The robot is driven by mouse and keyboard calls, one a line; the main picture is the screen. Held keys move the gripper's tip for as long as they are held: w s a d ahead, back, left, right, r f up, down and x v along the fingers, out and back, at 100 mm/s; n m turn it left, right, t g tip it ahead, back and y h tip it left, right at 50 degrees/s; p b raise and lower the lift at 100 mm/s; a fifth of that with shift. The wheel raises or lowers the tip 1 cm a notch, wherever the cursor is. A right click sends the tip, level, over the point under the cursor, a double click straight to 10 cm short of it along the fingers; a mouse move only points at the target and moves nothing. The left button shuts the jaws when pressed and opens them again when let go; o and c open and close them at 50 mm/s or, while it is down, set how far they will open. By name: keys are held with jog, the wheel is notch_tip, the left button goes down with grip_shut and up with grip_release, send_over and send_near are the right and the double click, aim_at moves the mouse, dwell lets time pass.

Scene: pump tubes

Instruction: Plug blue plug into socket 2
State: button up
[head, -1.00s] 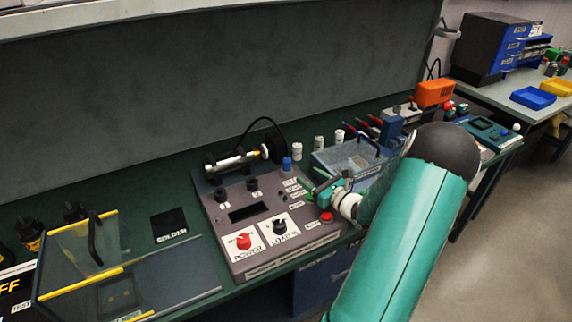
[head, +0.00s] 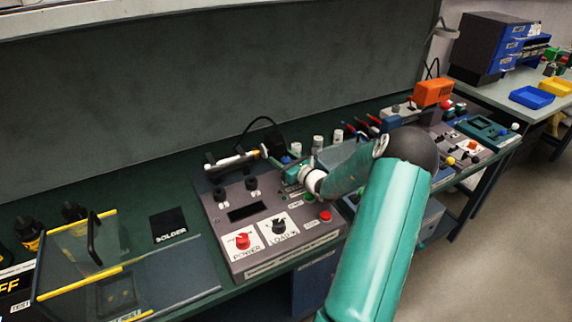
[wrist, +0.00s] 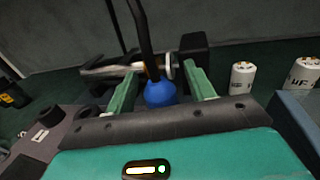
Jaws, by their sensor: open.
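The blue plug (wrist: 160,92) shows in the wrist view between the two green fingers of my gripper (wrist: 160,84). A black cable rises from its top. The fingers are open, with a gap on each side of the plug. In the head view my gripper (head: 291,168) is at the back right of the grey panel (head: 275,262), and it hides most of the plug there. The panel has two black round sockets (head: 252,184) marked at its back left; I cannot read which is socket 2.
A red power knob (head: 242,241) and a black load knob (head: 279,227) sit on the panel front. White capped cylinders (wrist: 242,76) stand right of the plug. A silver cylinder (head: 233,161) lies behind the sockets. A clear yellow-edged cover (head: 85,255) is at left.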

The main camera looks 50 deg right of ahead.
jog(key=shift+w, duration=0.2)
jog(key=c, duration=1.1)
jog(key=shift+o, duration=0.2)
jog(key=shift+r, duration=0.1)
